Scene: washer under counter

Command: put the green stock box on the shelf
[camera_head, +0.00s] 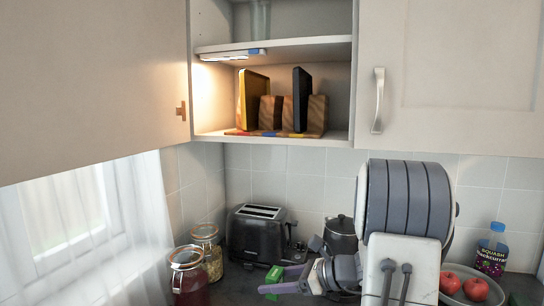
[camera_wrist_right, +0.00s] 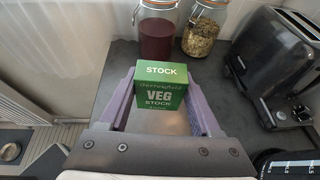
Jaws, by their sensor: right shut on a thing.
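The green stock box (camera_head: 273,276), labelled "VEG STOCK" in the right wrist view (camera_wrist_right: 160,88), is between the purple fingers of my right gripper (camera_head: 285,280). The gripper is shut on it and the box looks upright in the wrist view. The box is low, in front of the toaster and below the open wall cupboard. The cupboard has a lower shelf (camera_head: 342,134) and an upper shelf (camera_head: 320,43). My right arm hides part of the counter. My left gripper is not in view.
A wooden rack with boards (camera_head: 270,112) fills much of the lower shelf. A glass (camera_head: 260,18) stands on the upper shelf. Toaster (camera_head: 258,235), kettle (camera_head: 341,232), jars (camera_head: 188,275), a squash bottle (camera_head: 492,250) and apples (camera_head: 476,289) stand on the counter. The left cupboard door (camera_head: 90,80) hangs open.

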